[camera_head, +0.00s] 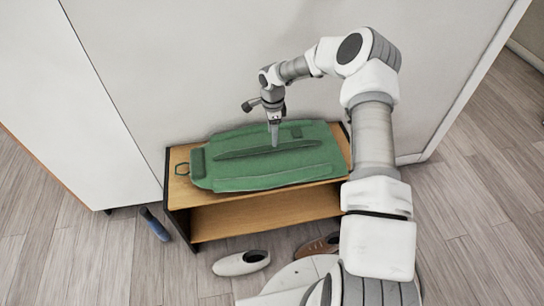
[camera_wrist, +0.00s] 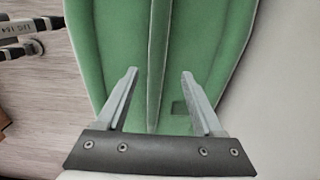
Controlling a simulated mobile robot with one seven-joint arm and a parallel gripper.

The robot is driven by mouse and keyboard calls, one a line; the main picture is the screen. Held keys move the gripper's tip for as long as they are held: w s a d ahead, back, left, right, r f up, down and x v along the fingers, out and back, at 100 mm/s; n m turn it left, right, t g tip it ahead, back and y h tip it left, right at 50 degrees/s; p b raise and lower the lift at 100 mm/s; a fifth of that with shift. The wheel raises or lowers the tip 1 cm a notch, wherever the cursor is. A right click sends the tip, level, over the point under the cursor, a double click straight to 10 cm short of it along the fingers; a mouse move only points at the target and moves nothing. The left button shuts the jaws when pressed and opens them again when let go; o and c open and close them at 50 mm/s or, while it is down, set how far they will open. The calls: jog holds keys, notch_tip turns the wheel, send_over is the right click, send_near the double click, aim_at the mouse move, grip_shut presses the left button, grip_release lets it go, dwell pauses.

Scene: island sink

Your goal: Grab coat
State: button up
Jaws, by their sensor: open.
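The coat is a green, folded-looking padded item (camera_head: 235,178) lying flat on top of a low wooden shelf. A raised ridge runs along its middle, and a loop shows at its left end. My gripper (camera_head: 274,140) points down over the coat's upper middle part. In the wrist view my gripper (camera_wrist: 160,85) is open, with one finger on each side of the ridge of the green coat (camera_wrist: 188,45). Nothing is held between the fingers. I cannot tell whether the fingertips touch the coat.
The wooden shelf (camera_head: 265,215) stands against a pale wall (camera_head: 200,70). On the floor are a white shoe (camera_head: 241,262), a brown shoe (camera_head: 318,246) and a blue shoe (camera_head: 154,224). A white panel (camera_head: 45,110) rises at the left. The floor at the right is clear.

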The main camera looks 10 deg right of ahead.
aim_at(257, 155)
jog(key=f, duration=0.1)
jog(key=f+b, duration=0.1)
jog(key=f, duration=0.2)
jog(key=shift+s+a+b, duration=0.15)
jog(key=shift+s+b, duration=0.15)
jog(key=shift+b, duration=0.1)
jog(key=shift+f, duration=0.55)
jog(key=shift+f+b, duration=0.1)
jog(key=shift+b, duration=0.2)
grip_shut()
dwell(0.6)
